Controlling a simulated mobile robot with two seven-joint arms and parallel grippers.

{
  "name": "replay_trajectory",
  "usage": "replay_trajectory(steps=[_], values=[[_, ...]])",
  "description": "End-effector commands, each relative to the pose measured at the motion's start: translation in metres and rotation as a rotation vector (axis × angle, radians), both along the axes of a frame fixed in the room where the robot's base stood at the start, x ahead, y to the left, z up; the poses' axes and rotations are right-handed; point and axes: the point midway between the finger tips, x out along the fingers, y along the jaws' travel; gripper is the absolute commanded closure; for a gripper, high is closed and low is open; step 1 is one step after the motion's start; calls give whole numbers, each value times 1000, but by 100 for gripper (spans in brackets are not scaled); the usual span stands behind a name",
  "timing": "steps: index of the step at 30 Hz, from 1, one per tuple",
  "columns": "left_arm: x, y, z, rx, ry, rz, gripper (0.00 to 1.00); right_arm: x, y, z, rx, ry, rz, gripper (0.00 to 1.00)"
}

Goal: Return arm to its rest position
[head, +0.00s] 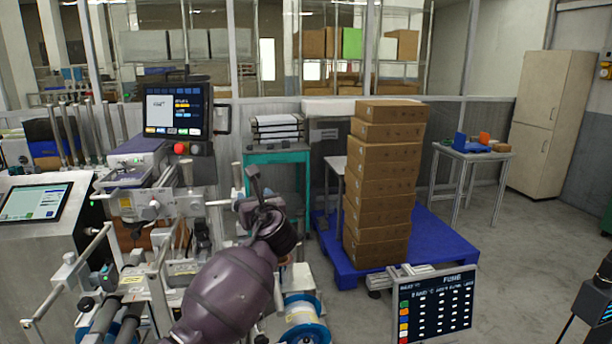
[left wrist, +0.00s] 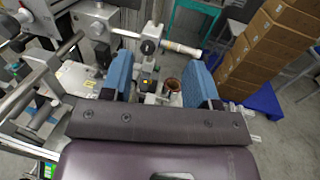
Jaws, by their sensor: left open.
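My left arm is purple and reaches up from the bottom of the head view to a dark wrist. The left gripper (head: 254,188) is in front of the machine, seen from behind, and its fingertips are hard to make out there. In the left wrist view the left gripper (left wrist: 160,75) has two blue fingers spread wide apart, with nothing held between them. Beyond the gap are the machine's metal parts and a small copper-coloured roll (left wrist: 173,86).
The reel machine (head: 150,205) with rods and rollers fills the left, close to my arm. A blue-and-white reel (head: 302,318) is low beside my arm. Stacked cartons (head: 382,185) stand on a blue pallet (head: 445,240). A sign screen (head: 437,305) stands in front.

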Motion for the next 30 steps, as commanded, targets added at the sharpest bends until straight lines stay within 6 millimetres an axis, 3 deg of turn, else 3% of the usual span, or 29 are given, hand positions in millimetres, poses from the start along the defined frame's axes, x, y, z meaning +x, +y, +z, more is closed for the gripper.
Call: replay_trajectory(steps=[8, 16, 19, 23, 30], values=[[3, -10, 3, -307, -127, -68, 45, 2, 0, 1, 0, -4, 0, 39], [-1, -40, 30, -880, -281, -262, 45, 11, 5, 7, 9, -23, 2, 39], [-7, -46, 32, -1132, -309, -327, 45, 9, 4, 5, 7, -19, 1, 39], [-21, -44, 15, -1480, -313, -378, 45, 6, 3, 4, 6, -13, 0, 39], [-66, -18, -53, -2139, -278, -334, 45, -1, 1, 0, 3, 1, -2, 39]])
